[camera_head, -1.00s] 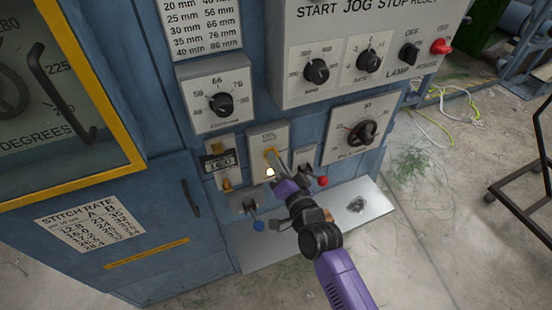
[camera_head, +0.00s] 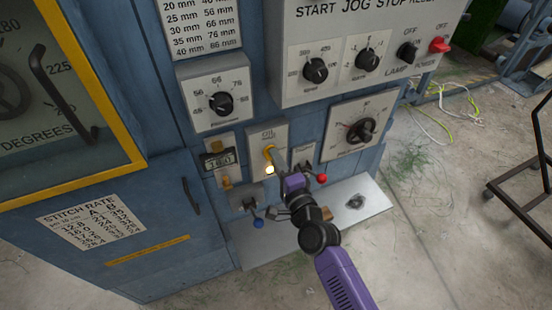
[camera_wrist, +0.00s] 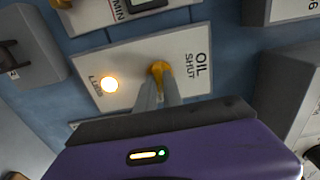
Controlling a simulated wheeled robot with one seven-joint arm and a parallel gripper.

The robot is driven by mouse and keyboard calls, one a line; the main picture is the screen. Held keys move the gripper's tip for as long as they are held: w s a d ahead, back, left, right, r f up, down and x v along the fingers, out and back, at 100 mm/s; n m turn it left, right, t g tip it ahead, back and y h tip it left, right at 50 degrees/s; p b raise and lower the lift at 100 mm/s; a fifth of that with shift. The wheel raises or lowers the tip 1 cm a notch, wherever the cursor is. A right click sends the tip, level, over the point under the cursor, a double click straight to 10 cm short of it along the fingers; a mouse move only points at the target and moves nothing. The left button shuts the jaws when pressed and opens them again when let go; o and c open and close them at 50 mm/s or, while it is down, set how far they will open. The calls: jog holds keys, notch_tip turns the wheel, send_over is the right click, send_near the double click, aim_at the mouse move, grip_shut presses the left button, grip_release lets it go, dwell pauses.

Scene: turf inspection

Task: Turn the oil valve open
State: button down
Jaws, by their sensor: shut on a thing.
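The oil valve's yellow handle (camera_head: 268,149) sits on a pale plate (camera_wrist: 127,62) marked OIL and SHUT, on the front of the blue machine. A lit lamp (camera_head: 269,170) is just below the handle in the head view; it also glows beside the word LUBE in the wrist view (camera_wrist: 109,85). My gripper (camera_wrist: 158,82) is shut on the yellow handle, whose rounded end (camera_wrist: 160,68) shows beyond the fingers. My purple wrist body hides the lower part of the plate in the wrist view. The exact handle angle is hard to tell.
A counter box (camera_head: 219,162) is left of the plate. A red-knobbed lever (camera_head: 321,178) is close to the right of my wrist, and a blue-knobbed lever (camera_head: 258,223) is below left. A metal shelf (camera_head: 355,195) juts out below.

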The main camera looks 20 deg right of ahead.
dwell(0.5)
jog(key=c, duration=1.5)
grip_release()
jog(key=shift+s, duration=0.1)
jog(key=s+b, duration=0.1)
jog(key=s, duration=0.6)
jog(key=shift+s+b, duration=0.35)
